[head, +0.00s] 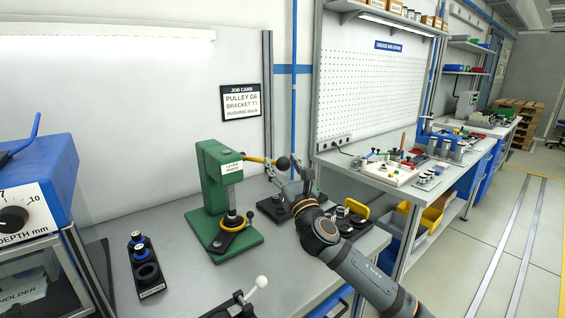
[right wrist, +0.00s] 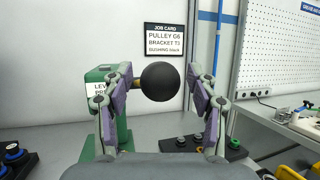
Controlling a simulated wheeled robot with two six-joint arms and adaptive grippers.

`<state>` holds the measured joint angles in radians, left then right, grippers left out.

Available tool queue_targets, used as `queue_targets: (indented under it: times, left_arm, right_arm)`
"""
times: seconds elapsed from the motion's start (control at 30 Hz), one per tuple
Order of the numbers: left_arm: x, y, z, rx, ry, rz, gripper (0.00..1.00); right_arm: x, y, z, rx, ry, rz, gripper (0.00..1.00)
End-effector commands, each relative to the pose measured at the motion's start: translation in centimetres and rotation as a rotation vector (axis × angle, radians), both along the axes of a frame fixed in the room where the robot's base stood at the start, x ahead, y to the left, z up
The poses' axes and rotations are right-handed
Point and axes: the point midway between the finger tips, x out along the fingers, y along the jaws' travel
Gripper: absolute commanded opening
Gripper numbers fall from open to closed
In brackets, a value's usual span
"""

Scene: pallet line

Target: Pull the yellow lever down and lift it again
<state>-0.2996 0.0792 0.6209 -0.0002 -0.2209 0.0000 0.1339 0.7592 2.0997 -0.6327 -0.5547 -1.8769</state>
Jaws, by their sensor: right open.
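The green lever press (head: 212,180) stands on the grey bench, and its yellow lever (head: 256,160) sticks out to the right from the top, roughly level. The lever ends in a black ball knob (head: 283,163). In the right wrist view the knob (right wrist: 160,81) sits between the two fingers of my right gripper (right wrist: 159,84), with a gap on each side. My right gripper (head: 291,170) is open in the head view. My left gripper is not in view.
A black holder with dark round parts (head: 145,265) stands left of the press. A blue machine (head: 35,185) is at the far left. A white ball handle (head: 261,282) is at the front. A black tray with parts (head: 350,216) lies behind my right arm.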

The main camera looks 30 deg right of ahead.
Motion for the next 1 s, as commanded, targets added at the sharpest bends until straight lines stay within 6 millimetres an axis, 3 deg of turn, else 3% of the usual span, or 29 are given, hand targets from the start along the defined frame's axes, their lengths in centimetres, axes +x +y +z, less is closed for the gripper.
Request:
queue_targets:
  times: [0.3, 0.73, 1.0]
  left_arm:
    - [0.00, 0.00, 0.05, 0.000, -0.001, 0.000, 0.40]
    - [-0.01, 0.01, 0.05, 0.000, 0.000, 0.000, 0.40]
    - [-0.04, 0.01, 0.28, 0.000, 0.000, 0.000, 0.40]
  right_arm:
    - [0.21, -0.01, 0.02, -0.001, 0.000, 0.000, 0.58]
    - [0.19, -0.02, 0.01, 0.000, 0.000, 0.000, 0.00]
    - [0.21, -0.01, 0.15, -0.001, 0.002, 0.000, 0.00]
